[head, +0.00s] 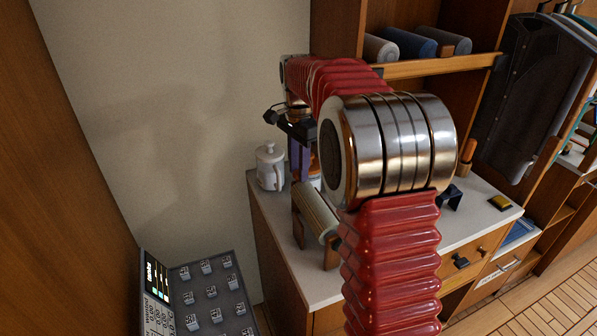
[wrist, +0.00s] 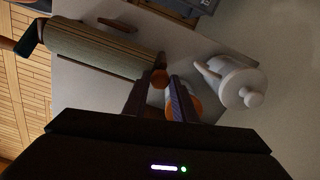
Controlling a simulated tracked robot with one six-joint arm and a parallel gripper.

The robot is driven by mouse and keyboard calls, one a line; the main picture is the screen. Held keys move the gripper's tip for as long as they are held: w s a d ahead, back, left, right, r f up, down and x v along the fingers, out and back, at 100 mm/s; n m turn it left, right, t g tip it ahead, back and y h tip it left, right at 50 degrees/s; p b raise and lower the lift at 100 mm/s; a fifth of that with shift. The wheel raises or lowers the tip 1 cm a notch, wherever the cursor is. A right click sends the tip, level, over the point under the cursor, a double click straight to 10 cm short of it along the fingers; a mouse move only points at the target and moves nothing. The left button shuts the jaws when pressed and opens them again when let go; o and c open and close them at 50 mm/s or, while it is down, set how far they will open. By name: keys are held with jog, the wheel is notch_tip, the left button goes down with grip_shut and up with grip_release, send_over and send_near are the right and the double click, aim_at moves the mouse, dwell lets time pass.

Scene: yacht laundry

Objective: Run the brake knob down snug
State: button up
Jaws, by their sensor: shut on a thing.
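The fabric-covered roller (head: 318,212) lies across wooden supports on the counter; it also shows in the wrist view (wrist: 100,50). A small round brown-orange knob (wrist: 159,77), which I take as the brake knob, sits at the roller's near end in the wrist view. My gripper (wrist: 161,86) has one finger on each side of it and is shut on it. In the head view my gripper (head: 299,178) points down at the roller's far end, and the knob is hidden there. How far down the knob sits cannot be told.
A white lidded jar (head: 269,167) stands left of my gripper, close by in the wrist view (wrist: 236,82). An orange-and-white container (wrist: 194,104) is just beside one finger. A shelf (head: 440,65) with rolled towels is behind my arm.

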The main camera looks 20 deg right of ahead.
jog(key=shift+r+m, duration=0.1)
jog(key=shift+m, duration=1.4)
jog(key=o, duration=0.5)
jog(key=shift+o, duration=0.2)
jog(key=shift+r, duration=0.1)
jog(key=shift+r, duration=2.35)
